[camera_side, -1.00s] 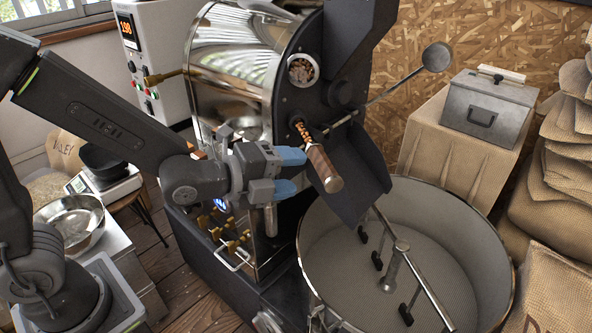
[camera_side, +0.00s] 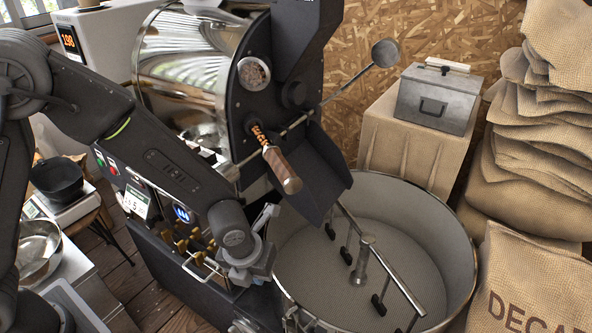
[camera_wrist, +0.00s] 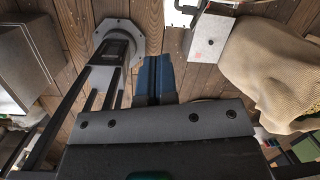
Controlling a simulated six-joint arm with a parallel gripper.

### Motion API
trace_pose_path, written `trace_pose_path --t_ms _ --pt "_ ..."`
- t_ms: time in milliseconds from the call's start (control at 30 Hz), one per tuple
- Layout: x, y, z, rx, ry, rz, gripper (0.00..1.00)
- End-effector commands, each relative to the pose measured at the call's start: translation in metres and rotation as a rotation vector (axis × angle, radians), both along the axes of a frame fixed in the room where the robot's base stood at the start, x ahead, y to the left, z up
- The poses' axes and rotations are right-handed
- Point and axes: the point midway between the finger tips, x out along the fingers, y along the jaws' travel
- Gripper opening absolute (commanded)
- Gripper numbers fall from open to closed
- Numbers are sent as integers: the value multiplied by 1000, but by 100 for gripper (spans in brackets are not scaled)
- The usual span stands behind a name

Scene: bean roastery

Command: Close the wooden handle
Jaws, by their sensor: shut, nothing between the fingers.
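The wooden handle (camera_side: 280,167) is a brown grip on a copper-coloured coil. It juts down and right from the roaster's black front plate in the side view, above the discharge chute. My gripper is low in the side view (camera_side: 258,255), below and a little left of the handle, apart from it, at the left rim of the cooling tray. In the wrist view, its two blue fingers (camera_wrist: 154,72) are together with nothing between them. They point toward the plank floor. The handle does not show in the wrist view.
The round cooling tray (camera_side: 436,250) with stirring arms lies right of my gripper. The black chute (camera_side: 318,185) hangs over it. Brass valves (camera_side: 185,243) and a bar handle stand left of my wrist. Burlap sacks (camera_side: 540,130) are stacked at the right.

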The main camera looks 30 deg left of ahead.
Motion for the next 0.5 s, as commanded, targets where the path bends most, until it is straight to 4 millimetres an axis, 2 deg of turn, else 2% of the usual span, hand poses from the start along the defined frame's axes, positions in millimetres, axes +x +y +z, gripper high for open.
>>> trace_pose_path --t_ms 33,167,267,367,500 --pt "8 -13 5 37 34 -18 0" --pt "23 -38 31 139 107 -6 0" --pt "33 -57 61 213 132 36 0" --pt "42 -79 108 276 120 129 0" --pt "47 -103 195 290 39 349 0"
